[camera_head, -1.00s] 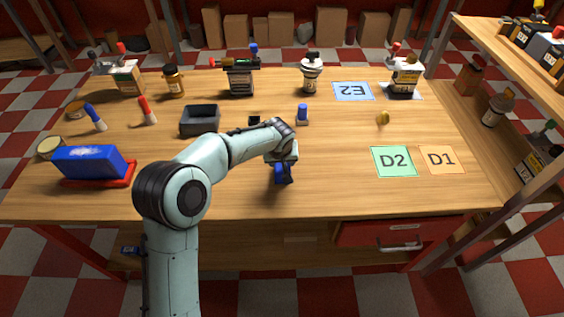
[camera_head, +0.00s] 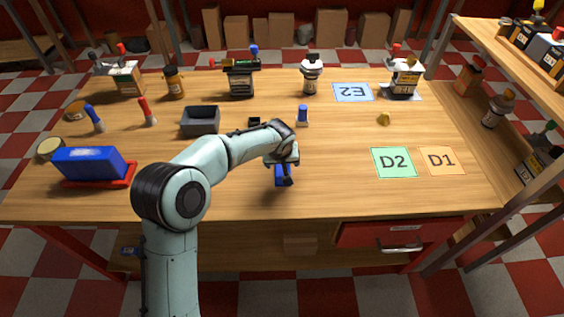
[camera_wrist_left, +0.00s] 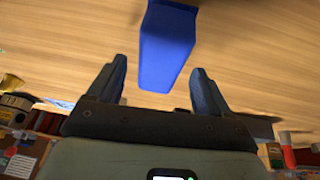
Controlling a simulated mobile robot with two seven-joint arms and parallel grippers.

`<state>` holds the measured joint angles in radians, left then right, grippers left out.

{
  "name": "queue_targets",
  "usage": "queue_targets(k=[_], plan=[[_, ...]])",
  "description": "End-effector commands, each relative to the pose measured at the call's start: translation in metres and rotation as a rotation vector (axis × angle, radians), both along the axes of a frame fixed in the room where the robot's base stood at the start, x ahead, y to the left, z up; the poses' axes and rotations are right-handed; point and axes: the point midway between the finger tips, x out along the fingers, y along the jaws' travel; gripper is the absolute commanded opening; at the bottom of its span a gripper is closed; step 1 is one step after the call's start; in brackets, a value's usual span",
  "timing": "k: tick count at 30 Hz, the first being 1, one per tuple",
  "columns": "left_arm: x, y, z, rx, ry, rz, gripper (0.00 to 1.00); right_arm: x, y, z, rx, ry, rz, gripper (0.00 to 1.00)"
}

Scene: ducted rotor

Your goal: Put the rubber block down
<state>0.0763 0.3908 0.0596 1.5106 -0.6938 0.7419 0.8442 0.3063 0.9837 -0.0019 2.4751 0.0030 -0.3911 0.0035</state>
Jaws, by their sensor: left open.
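A plain blue block (camera_wrist_left: 167,48), which I take to be the rubber block, shows at the top of the left wrist view. It lies between and beyond my fingertips, with a gap on both sides. In the head view the blue block (camera_head: 279,174) is partly hidden under my left gripper (camera_head: 284,180), over the front middle of the wooden table (camera_head: 330,190). My left gripper is open, with its fingers (camera_wrist_left: 159,68) on either side of the block and apart from it. The block appears to rest on the wood. My right gripper is not in view.
A larger blue block (camera_head: 90,161) sits on a red tray (camera_head: 127,178) at the left. A grey open bin (camera_head: 200,121) and a small blue-topped item (camera_head: 302,114) stand behind my gripper. A green D2 mat (camera_head: 393,162) lies to the right, with bare wood between.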

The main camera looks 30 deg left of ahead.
Motion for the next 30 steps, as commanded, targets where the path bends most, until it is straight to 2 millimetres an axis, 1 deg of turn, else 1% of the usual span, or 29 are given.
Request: queue_targets(k=[1,9,15,21,30], plan=[[-0.002,-0.001,0.010,0.001,-0.004,-0.001,0.79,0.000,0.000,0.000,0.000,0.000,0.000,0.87],[-0.024,-0.010,0.064,0.000,-0.006,-0.001,0.79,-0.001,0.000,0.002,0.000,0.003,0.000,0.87],[-0.035,-0.015,0.093,-0.001,-0.003,-0.001,0.79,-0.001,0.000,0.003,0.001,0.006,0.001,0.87],[-0.040,-0.017,0.103,0.000,-0.001,-0.001,0.79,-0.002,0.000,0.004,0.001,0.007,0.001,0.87],[-0.040,-0.017,0.103,-0.001,0.000,0.000,0.79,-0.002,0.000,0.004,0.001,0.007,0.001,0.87]])
